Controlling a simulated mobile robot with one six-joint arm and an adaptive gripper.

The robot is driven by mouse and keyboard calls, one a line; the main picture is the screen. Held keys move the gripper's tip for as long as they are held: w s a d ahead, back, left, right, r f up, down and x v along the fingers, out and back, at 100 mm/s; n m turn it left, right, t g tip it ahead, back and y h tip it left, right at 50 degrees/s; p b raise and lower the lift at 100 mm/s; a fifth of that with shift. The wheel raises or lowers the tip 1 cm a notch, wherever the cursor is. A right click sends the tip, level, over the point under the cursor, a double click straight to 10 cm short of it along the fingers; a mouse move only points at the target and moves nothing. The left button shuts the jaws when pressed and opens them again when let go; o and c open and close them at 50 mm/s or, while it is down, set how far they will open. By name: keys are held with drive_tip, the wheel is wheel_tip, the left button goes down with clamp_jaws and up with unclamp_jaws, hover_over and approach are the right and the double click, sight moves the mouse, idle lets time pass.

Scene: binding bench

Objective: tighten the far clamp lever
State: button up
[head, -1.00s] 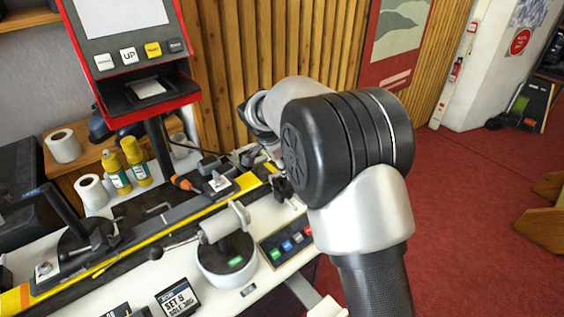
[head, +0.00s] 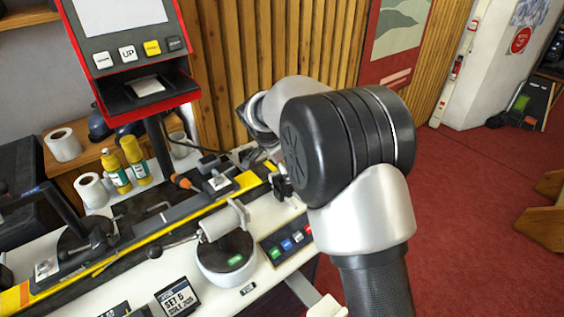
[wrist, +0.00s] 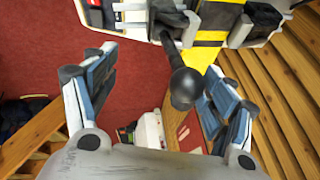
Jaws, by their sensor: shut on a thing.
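The far clamp lever (wrist: 183,72) shows in the wrist view as a dark rod ending in a black ball knob (wrist: 187,88). The rod runs up to the clamp at the end of the yellow-and-black bench rail (wrist: 206,38). My gripper (wrist: 156,82) has its blue-padded fingers on either side of the knob and is shut on the lever. The knob lies close to the right finger; the exact contact is hard to see.
The near clamp (head: 88,243) stands at the left of the bench. A lever with a ball knob (head: 154,251) and a white roller on a round base (head: 226,262) stand mid-bench. A button panel (head: 285,243) lies beside my arm. Red carpet (head: 470,200) is open at right.

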drive_tip(key=v, duration=1.1)
drive_tip(key=shift+s+d, duration=0.1)
drive_tip(key=shift+d, duration=0.05)
drive_tip(key=shift+c, duration=1)
drive_tip(key=shift+s+r, duration=0.15)
drive_tip(key=shift+r, duration=0.1)
